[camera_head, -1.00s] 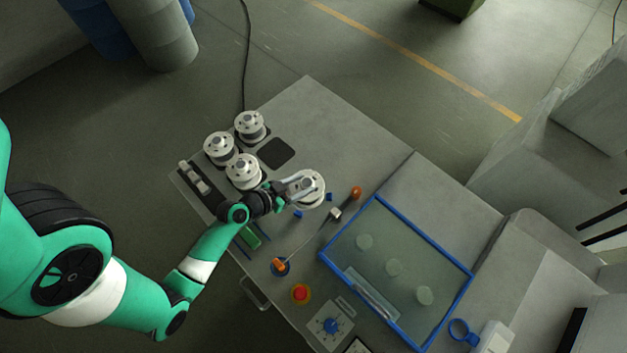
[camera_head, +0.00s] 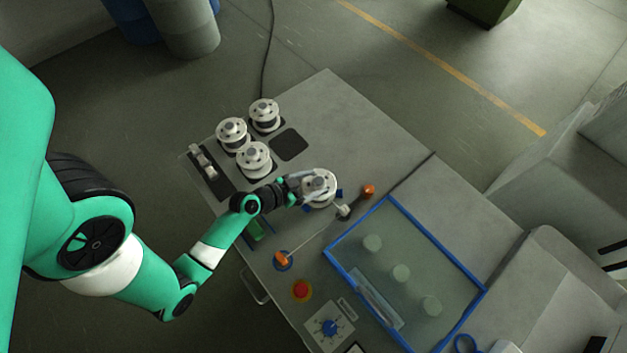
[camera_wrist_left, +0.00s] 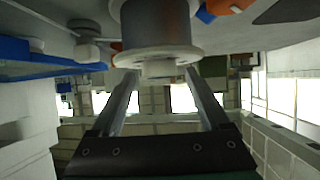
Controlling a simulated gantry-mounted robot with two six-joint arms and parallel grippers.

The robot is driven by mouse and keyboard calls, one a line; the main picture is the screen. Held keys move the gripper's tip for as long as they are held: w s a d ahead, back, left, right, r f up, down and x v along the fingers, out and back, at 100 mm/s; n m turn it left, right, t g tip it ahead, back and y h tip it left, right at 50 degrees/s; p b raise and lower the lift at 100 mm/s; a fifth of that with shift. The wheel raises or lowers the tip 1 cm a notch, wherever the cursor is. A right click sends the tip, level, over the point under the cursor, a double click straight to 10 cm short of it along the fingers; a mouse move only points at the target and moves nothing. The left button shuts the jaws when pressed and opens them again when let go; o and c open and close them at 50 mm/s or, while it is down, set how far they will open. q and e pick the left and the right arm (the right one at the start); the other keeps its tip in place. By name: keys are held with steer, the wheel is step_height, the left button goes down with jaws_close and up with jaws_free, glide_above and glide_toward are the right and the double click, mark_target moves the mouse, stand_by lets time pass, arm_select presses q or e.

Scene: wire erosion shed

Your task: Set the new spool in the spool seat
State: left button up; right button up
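In the head view a white spool (camera_head: 321,187) stands upright, or nearly so, at a spot flanked by small blue pieces (camera_head: 339,193). This looks like the spool seat, mostly hidden under the spool. My left gripper (camera_head: 314,184) reaches it from the left, with a finger on each side of its grey hub. In the left wrist view the spool (camera_wrist_left: 160,25) fills the top centre, and its hub end lies between my two fingers (camera_wrist_left: 160,75). I cannot tell whether the fingers press on the hub or whether the spool rests fully down. My right gripper is out of view.
Several more white spools (camera_head: 254,159) stand at the table's left, beside an empty dark pad (camera_head: 288,144). A thin rod with an orange ball (camera_head: 368,190) is close right of the held-side spool. A blue-rimmed tank (camera_head: 345,268) stands to the right. The back of the table is clear.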

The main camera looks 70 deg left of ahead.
arm_select(q)
steer(key=shift+r, duration=0.2)
steer(key=shift+s+r, duration=0.15)
steer(key=shift+s, duration=0.05)
steer(key=p+v, duration=0.9)
steer(key=v, duration=0.2)
steer(key=shift+s, duration=0.2)
steer(key=shift+d, duration=0.1)
